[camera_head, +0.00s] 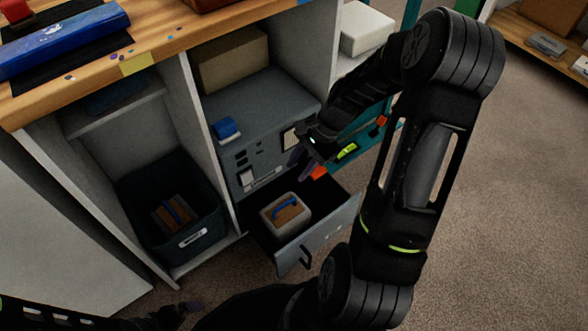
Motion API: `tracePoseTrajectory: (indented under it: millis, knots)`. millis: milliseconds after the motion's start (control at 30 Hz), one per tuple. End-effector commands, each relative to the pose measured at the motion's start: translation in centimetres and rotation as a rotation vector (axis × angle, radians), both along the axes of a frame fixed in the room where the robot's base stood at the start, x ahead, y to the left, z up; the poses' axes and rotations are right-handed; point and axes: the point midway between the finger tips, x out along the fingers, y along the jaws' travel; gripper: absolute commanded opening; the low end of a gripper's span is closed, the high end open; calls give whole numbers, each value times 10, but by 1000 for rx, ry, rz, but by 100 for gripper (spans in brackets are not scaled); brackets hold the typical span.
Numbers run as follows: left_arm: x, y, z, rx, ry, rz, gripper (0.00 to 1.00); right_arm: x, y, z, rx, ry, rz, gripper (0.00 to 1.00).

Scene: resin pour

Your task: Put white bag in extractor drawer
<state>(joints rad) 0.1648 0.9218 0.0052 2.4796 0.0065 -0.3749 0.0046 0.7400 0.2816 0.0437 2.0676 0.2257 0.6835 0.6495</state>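The extractor drawer (322,236) is pulled open at the bottom of a grey unit (262,112) under the workbench. A pale, rounded, bag-like container (284,222) with a brown top and a blue strip sits upright inside it. My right gripper (306,164) is above and behind the drawer front, close to the unit's face and apart from the container. I see nothing held in it, but its finger opening is unclear. My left gripper (186,306) is low at the bottom edge, dark and partly hidden.
A dark bin (180,241) stands in the left compartment. A cardboard box (228,60) and a blue item (226,129) sit on top of the unit. A white, block-like item (365,28) lies at the upper right. Carpet (500,220) at the right is clear.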

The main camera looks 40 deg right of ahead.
Motion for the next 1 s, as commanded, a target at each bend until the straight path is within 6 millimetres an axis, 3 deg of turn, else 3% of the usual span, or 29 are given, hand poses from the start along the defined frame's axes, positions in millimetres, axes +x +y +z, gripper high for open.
tracePoseTrajectory:
  millis: [800, 900, 1000]
  knots:
    - [0, 0, 0, 0, 0, 0, 100, 0, 1, -1, -1, -1, 4, 34]
    - [0, 0, 0, 0, 0, 0, 100, 2, 14, -13, -11, -6, 52, 34]
    - [0, 0, 0, 0, 0, 0, 100, 2, 48, -43, -40, -29, 181, 34]
